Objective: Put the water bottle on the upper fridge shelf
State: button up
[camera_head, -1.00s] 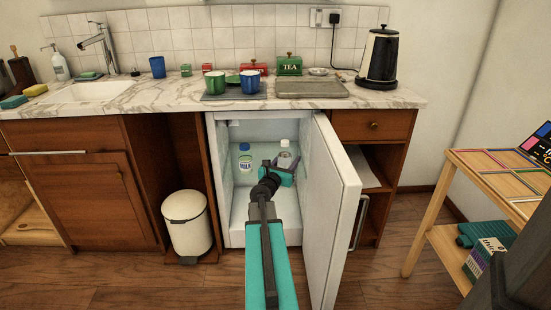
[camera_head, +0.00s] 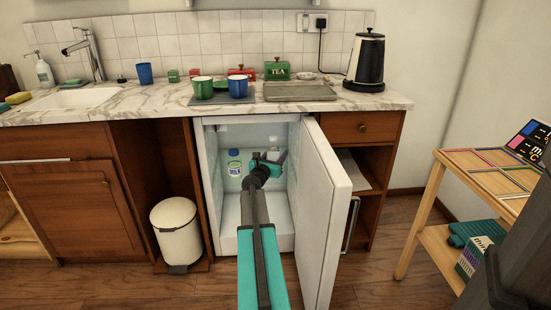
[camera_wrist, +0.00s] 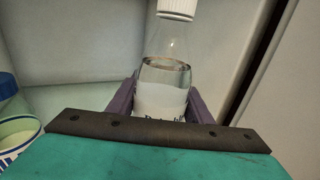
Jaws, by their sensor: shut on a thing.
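The water bottle (camera_wrist: 165,75) is clear with a white ribbed cap and a pale label. It stands roughly upright between the purple fingers of my gripper (camera_wrist: 160,103) in the wrist view, which are shut on it. In the head view my gripper (camera_head: 272,160) is inside the open fridge, and the bottle is mostly hidden by it. The fridge (camera_head: 207,170) is white, under the counter, with its door (camera_head: 325,210) swung open to the right. I cannot tell whether the bottle's base touches a shelf.
A milk bottle (camera_head: 235,168) with a blue cap stands inside the fridge, left of my gripper; it also shows in the wrist view (camera_wrist: 14,125). The open door is close to my arm's right. A white bin (camera_head: 176,235) stands left of the fridge.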

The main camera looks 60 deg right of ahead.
jog(key=shift+w+d+f+b, duration=0.1)
jog(key=shift+w+d+b, duration=0.1)
jog(key=shift+w+d, duration=0.45)
jog(key=shift+w+d+f+b, duration=0.15)
jog(key=shift+w+d, duration=0.25)
jog(key=shift+d, duration=0.6)
jog(key=shift+w+d+r+b, duration=0.1)
jog(key=shift+w+d+b, duration=0.1)
jog(key=shift+w+d, duration=0.45)
jog(key=shift+s+d, duration=0.15)
jog(key=shift+s, duration=0.05)
jog(key=shift+f+b, duration=0.95)
jog(key=shift+f, duration=0.9)
jog(key=shift+f, duration=0.1)
jog(key=o, duration=1.5)
jog(key=shift+s+a+r+p, duration=0.1)
jog(key=shift+a+p, duration=0.05)
jog(key=shift+a, duration=0.45)
jog(key=shift+s+a+r+p, duration=0.1)
jog(key=shift+a+p, duration=0.05)
jog(key=shift+a, duration=0.45)
jog(key=shift+s+a+f+p, duration=0.1)
jog(key=shift+s+a+p, duration=0.2)
jog(key=shift+a, duration=1.3)
jog(key=shift+s+a+r+p, duration=0.1)
jog(key=shift+a+p, duration=0.25)
jog(key=shift+a, duration=1.25)
jog(key=shift+s+a+f+p, duration=0.15)
jog(key=shift+a+p, duration=0.2)
jog(key=shift+a, duration=1.25)
